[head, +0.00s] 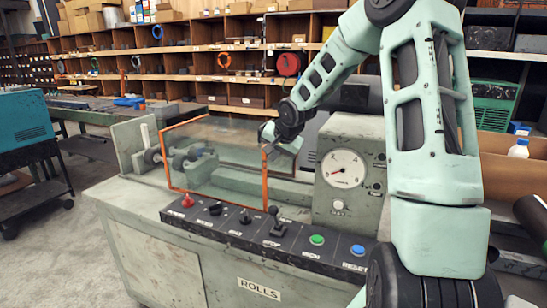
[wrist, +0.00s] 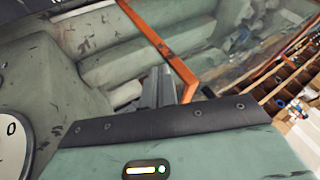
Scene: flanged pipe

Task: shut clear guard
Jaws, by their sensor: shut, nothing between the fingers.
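The clear guard (head: 215,165) is a see-through panel with an orange frame. It stands over the bed of the grey rolls machine, with its lower edge near the front control strip. I cannot tell how far it is swung. My gripper (head: 268,132) is shut and empty, by the guard's upper right corner. In the wrist view the closed fingers (wrist: 160,84) are beside the orange frame bar (wrist: 182,70); whether they touch it is unclear.
The gauge housing (head: 345,175) rises just right of the guard. A control strip (head: 265,228) with levers and buttons runs along the machine's front. Shelves of wooden bins (head: 150,65) fill the back. A teal cabinet (head: 25,120) stands at left.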

